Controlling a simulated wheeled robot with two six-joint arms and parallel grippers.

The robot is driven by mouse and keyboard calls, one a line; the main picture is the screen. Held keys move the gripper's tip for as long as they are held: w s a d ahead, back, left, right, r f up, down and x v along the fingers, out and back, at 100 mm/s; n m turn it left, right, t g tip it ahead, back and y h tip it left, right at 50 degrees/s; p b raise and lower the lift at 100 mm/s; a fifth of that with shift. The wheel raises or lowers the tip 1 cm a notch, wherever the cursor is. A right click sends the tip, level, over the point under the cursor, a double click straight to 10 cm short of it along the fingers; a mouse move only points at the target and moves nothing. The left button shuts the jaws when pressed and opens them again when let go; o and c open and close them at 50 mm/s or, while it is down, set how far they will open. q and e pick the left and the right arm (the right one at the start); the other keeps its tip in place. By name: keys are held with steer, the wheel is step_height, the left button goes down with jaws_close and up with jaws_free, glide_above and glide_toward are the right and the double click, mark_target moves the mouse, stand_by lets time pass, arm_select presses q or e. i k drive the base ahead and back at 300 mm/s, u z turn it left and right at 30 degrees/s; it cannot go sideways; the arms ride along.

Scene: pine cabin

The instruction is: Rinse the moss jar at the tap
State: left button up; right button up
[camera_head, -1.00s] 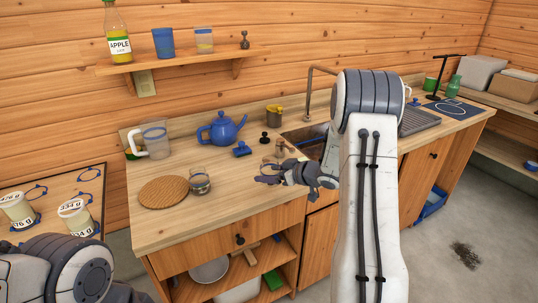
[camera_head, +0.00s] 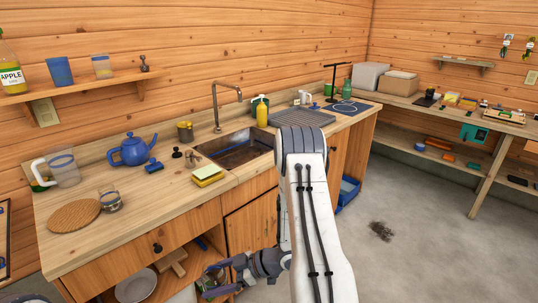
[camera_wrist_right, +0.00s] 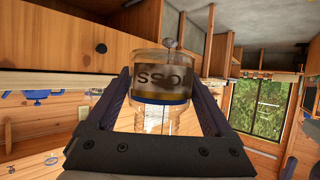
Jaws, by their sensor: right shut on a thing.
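The moss jar (camera_wrist_right: 163,78) is a clear jar with a dark-lettered label and a blue band; in the right wrist view its lettering appears upside down. My right gripper (camera_wrist_right: 165,105) is shut on it, one finger on each side. In the head view my right gripper (camera_head: 215,279) is low in front of the cabinet, below counter height, and the jar is hard to make out there. The tap (camera_head: 238,96) arches over the dark sink (camera_head: 240,157) in the counter. My left gripper is not in view.
A yellow sponge (camera_head: 207,174) lies at the sink's left front edge. A blue teapot (camera_head: 132,150), a glass cup (camera_head: 110,202) and a woven mat (camera_head: 74,216) occupy the left counter (camera_head: 125,235). A yellow bottle (camera_head: 262,113) stands behind the sink. The floor (camera_head: 420,240) at right is mostly clear.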

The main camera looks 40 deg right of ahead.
mark_target(189, 152)
steer(key=z, duration=0.4)
steer(key=k, duration=0.45)
steer(key=z, duration=0.75)
steer(key=i, duration=1.3)
steer(key=u, duration=0.9)
